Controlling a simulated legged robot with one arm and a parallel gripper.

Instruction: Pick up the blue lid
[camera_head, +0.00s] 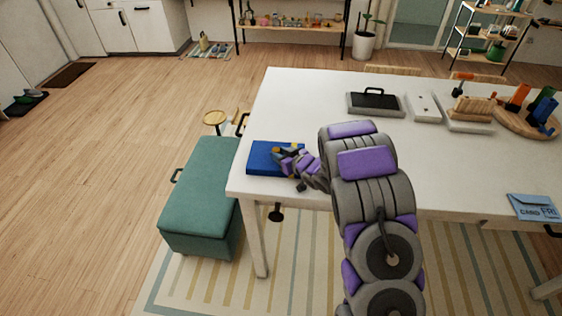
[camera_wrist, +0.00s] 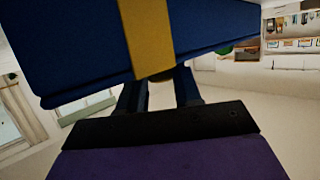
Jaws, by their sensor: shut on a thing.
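The blue lid (camera_head: 262,155) is a flat blue slab at the near left corner of the white table (camera_head: 300,95). It fills the top of the wrist view (camera_wrist: 70,45), very close, with a yellow band across it. My gripper (camera_head: 287,160) reaches it from the right in the head view. In the wrist view the two dark fingers of my gripper (camera_wrist: 160,88) meet the lid's underside edge in that picture, shut on a small part there that is mostly hidden. I cannot tell whether the lid is clear of the tabletop.
A black-handled tray (camera_head: 374,104), a white panel (camera_head: 424,107) and a wooden board (camera_head: 525,122) with coloured pieces stand at the table's back. A blue card pouch (camera_head: 533,207) lies at the near right. A green bench (camera_head: 203,195) stands left of the table. The table's middle is clear.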

